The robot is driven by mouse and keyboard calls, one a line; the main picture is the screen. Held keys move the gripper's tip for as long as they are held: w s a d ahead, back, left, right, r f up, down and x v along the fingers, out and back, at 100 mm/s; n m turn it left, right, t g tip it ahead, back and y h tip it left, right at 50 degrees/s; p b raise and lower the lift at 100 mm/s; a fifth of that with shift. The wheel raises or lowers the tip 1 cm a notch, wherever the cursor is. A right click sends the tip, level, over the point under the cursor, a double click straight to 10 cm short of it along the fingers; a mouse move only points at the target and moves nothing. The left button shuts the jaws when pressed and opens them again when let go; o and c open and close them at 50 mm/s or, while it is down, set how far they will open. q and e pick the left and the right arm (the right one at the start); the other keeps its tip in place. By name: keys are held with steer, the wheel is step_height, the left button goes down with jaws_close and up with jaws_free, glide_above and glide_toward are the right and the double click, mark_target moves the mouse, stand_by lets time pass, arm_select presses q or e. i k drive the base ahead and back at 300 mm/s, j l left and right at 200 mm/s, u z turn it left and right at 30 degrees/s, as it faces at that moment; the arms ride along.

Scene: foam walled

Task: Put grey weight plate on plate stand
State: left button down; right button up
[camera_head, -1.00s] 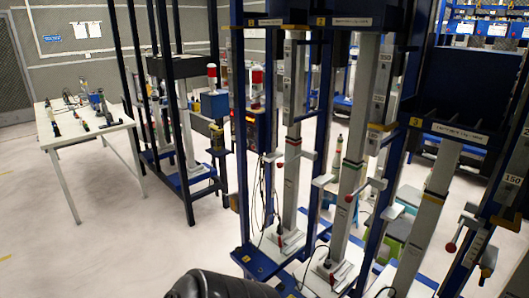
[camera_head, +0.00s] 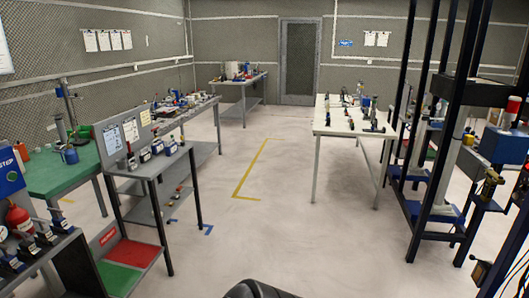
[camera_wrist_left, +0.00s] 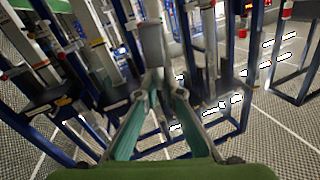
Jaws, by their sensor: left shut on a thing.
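My left gripper (camera_wrist_left: 160,92) shows in the left wrist view, its two teal-sided fingers closed in toward each other. A grey piece (camera_wrist_left: 152,45) stands upright at and beyond the fingertips. It is seen narrow, and its full shape does not show, so I cannot tell surely that it is the grey weight plate. No plate stand can be made out in either view. Neither gripper shows in the head view, and my right gripper is in no view.
A white table (camera_head: 345,115) with small tools stands ahead right, beside dark-framed racks (camera_head: 440,150). Grey workbenches (camera_head: 165,155) and a green-topped table (camera_head: 65,172) line the left. A further bench (camera_head: 240,82) stands near the door (camera_head: 300,60). The pale floor (camera_head: 270,210) between is clear.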

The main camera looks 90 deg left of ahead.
mark_target(148, 171)
steer(key=j+u, duration=0.15)
steer(key=u, duration=0.25)
steer(key=j+u, duration=0.15)
steer(key=u, duration=0.25)
steer(key=j+u, duration=0.15)
steer(key=u, duration=0.25)
steer(key=j+u, duration=0.15)
steer(key=u, duration=0.3)
steer(key=i+j+u, duration=0.25)
steer(key=j+u, duration=0.25)
steer(key=i+j+u, duration=0.75)
steer(key=u, duration=0.2)
steer(key=i+j, duration=0.2)
steer(key=i, duration=0.25)
steer(key=i+j, duration=0.2)
steer(key=i, duration=0.25)
